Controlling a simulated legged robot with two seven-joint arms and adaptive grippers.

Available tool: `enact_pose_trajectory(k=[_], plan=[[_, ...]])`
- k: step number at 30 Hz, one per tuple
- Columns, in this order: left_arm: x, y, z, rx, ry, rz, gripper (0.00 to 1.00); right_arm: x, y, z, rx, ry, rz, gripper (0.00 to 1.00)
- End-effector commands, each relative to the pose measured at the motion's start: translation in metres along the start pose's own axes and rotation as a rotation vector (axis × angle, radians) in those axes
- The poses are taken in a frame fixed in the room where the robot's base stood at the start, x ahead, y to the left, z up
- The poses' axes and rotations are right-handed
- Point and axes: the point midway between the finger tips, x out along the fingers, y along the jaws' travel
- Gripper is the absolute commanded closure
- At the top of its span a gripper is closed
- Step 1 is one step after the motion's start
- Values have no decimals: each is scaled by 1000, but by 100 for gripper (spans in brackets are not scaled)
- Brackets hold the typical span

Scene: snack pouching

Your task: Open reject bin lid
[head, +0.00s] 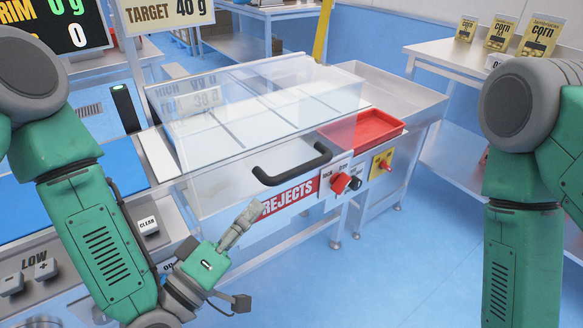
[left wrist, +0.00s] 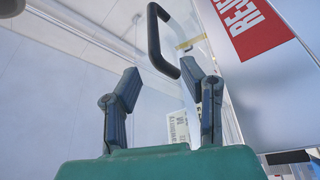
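The reject bin's clear lid (head: 225,150) appears to lie down over the bin. A black bar handle (head: 292,166) is fixed at its front edge, above the red REJECTS label (head: 288,196). My left gripper (head: 245,260) is open and empty, in front of the bin, below and left of the handle. In the left wrist view, the handle (left wrist: 156,40) shows beyond and between the two spread fingertips (left wrist: 160,75), apart from them. The REJECTS label (left wrist: 243,22) also shows there at upper right. My right gripper is out of view; only my right arm shows.
A red tray (head: 385,122) sits right of the lid. A red knob (head: 340,182), a black knob (head: 356,184) and a yellow switch panel (head: 381,164) are on the front, near the handle. The floor in front is clear.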

Motion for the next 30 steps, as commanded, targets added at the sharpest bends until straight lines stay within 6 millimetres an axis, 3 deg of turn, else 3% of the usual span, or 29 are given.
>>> enact_pose_trajectory(k=[6,12,18,28,29,30], plan=[[54,5,7,9,-5,2,64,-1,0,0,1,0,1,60],[88,2,4,5,-3,2,64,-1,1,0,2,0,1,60],[104,0,0,0,-1,1,64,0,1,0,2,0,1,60],[112,2,5,4,-6,-2,64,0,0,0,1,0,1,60],[112,2,6,5,-6,-3,68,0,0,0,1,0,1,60],[112,3,6,6,-7,-3,82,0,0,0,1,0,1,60]])
